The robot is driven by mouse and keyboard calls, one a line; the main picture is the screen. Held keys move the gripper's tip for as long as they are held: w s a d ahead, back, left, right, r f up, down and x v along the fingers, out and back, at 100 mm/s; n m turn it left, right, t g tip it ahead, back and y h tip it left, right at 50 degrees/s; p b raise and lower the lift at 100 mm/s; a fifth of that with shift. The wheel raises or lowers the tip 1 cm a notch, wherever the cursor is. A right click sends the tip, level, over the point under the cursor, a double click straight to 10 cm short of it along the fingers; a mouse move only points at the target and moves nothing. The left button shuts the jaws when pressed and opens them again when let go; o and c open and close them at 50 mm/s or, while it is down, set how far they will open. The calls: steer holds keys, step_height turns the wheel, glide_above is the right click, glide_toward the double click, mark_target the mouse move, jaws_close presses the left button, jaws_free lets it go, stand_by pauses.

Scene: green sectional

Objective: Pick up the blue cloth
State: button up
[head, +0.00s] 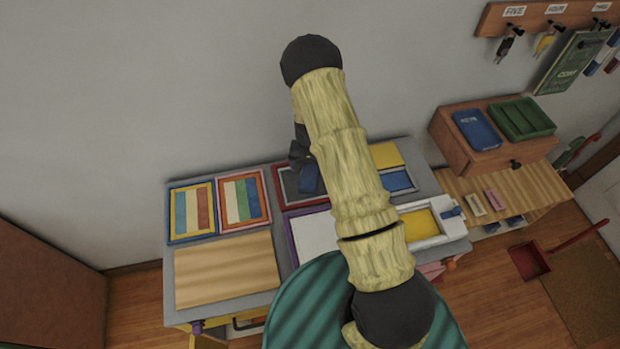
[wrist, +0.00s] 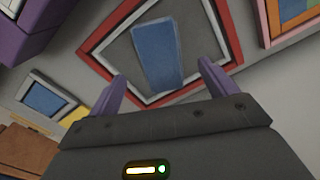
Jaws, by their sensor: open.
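The blue cloth (wrist: 158,55) lies flat, as a narrow folded rectangle, on a grey tray (wrist: 113,48) with a red and white rim. In the head view the cloth (head: 309,179) is partly hidden by my arm and gripper. My gripper (wrist: 162,72) is open, its two purple fingers apart on either side of the near end of the cloth. Nothing is held between them. In the head view the dark gripper (head: 299,152) is over the tray, largely behind my arm. I cannot tell the exact height of the fingertips above the cloth.
Two striped framed panels (head: 193,211) (head: 243,199) and a wooden board (head: 226,271) lie left on the grey table. Right are a blue framed panel (head: 398,180), a yellow square (head: 386,155) and a white tray (head: 449,219). A wooden box (head: 466,150) stands beyond, against the wall.

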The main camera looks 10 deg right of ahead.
mark_target(310, 176)
steer(key=shift+w+d+f+p, duration=0.1)
steer(key=shift+f+p, duration=0.5)
steer(key=shift+f, duration=0.7)
steer(key=shift+w+d+f+p, duration=0.1)
steer(key=shift+f+p, duration=0.5)
steer(key=shift+f, duration=0.7)
steer(key=shift+a, duration=0.1)
steer(key=shift+a, duration=0.1)
steer(key=shift+s, duration=0.1)
steer(key=c, duration=1.2)
steer(key=shift+o, duration=0.2)
steer(key=shift+r, duration=0.15)
